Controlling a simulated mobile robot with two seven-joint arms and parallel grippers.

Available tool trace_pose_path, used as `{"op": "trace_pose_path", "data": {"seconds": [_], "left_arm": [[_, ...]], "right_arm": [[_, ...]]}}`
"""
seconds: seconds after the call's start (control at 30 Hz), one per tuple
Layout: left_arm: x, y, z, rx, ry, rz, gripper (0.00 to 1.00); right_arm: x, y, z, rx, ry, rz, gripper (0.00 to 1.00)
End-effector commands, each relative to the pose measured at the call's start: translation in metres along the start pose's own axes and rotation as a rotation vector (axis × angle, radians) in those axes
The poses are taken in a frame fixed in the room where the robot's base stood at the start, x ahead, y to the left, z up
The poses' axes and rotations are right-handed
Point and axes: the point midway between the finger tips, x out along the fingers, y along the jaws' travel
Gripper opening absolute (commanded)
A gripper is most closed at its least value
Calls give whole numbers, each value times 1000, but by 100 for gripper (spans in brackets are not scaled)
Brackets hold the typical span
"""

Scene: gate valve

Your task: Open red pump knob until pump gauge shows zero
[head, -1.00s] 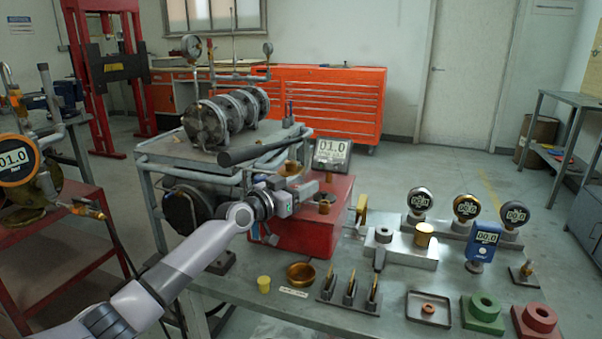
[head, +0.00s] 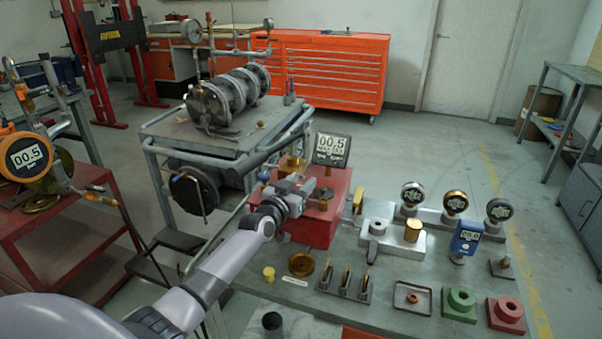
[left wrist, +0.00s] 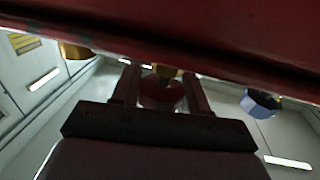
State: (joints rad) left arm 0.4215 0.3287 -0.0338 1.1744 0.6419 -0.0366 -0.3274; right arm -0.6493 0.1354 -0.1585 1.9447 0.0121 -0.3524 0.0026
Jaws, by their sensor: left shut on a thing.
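The red pump (head: 312,231) is a red box on the grey bench in the head view. Its pump gauge (head: 331,148) stands on top and reads 00.5. My left gripper (head: 303,190) is at the pump's left side, below the gauge. In the left wrist view my left gripper (left wrist: 161,88) is shut on the red knob (left wrist: 162,92), with a finger on each side of it. A brass fitting shows just beyond the knob. In the head view the gripper hides the knob. My right gripper is in neither view.
An orange-rimmed gauge (head: 28,156) on the red cart at left also reads 00.5. A blue gauge (head: 466,238), several round gauges, a brass dish (head: 301,264) and green (head: 458,304) and red (head: 506,313) blocks stand on the bench. The pump body overhangs the gripper closely.

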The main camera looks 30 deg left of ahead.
Motion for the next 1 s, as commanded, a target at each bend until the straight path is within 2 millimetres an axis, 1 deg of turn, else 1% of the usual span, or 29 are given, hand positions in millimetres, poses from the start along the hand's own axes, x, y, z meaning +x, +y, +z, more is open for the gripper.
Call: {"op": "trace_pose_path", "data": {"seconds": [0.03,0.43,0.47,0.5,0.53,0.83,1.0], "left_arm": [[1,-3,-10,0,13,-14,13],[0,-3,-6,2,13,-23,13],[0,-3,-6,2,13,-23,50],[0,-3,-6,2,12,-23,63],[0,-2,-5,2,11,-22,65],[-1,0,-2,1,3,-19,65],[-11,0,-1,0,1,-17,65]], "right_arm": [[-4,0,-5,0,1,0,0],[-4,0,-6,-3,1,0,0],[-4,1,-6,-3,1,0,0],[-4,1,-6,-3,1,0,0],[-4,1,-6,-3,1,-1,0],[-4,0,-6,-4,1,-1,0],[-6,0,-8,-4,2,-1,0]]}}
